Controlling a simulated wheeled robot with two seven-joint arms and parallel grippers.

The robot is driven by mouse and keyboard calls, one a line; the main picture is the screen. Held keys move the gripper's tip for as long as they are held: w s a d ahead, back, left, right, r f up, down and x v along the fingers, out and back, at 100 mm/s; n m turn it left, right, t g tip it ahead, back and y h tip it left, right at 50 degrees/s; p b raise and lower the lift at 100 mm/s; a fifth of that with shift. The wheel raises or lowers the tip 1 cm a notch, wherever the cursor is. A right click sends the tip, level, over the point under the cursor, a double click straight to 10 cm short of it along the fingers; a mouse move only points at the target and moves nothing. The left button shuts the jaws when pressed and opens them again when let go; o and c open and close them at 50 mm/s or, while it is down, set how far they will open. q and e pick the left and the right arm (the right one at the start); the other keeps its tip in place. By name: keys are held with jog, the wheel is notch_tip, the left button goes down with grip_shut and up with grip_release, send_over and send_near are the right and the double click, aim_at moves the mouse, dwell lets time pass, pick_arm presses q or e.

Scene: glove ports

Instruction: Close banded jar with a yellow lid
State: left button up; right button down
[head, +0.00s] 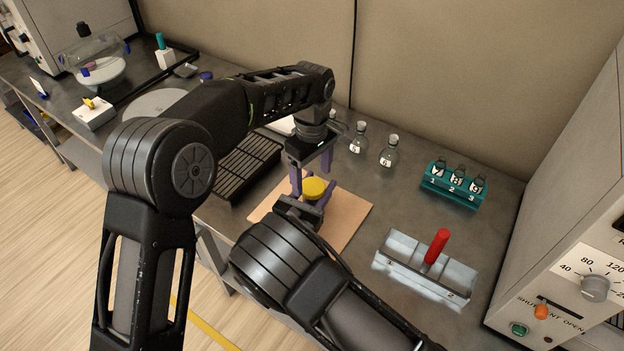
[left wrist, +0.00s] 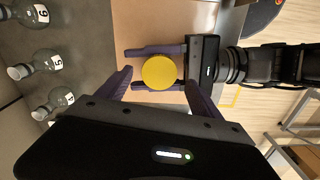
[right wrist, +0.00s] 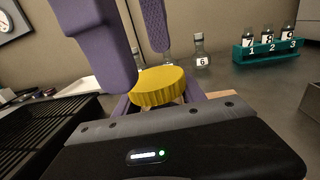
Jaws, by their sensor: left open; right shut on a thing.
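The round yellow lid (head: 314,187) lies level above the tan board, between the fingers of both grippers; it also shows in the left wrist view (left wrist: 159,72) and the right wrist view (right wrist: 158,88). The jar body under it is hidden by the lid and my right gripper, so its bands do not show. My right gripper (left wrist: 128,68) is shut on the jar from the side, just below the lid. My left gripper (head: 311,180) points down from above. It is open, with one purple finger on each side of the lid. I cannot tell how tightly the lid is seated.
The tan board (head: 350,212) lies under the grippers. Stoppered flasks (head: 389,152) stand behind it. A teal rack (head: 455,188) with numbered vials and a grey holder (head: 408,262) with a red handle (head: 437,246) are to the right. A black slatted tray (head: 243,168) is at left.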

pick_arm(q)
jog(key=shift+r, duration=0.9)
jog(key=shift+c, duration=0.7)
jog(key=shift+r+n, duration=0.3)
jog(key=shift+r, duration=0.15)
jog(key=shift+c, duration=0.7)
notch_tip(320, 180, up, 3)
jog(key=shift+f+n, duration=0.2)
jog(key=shift+n, duration=0.5)
jog(key=shift+f, duration=0.1)
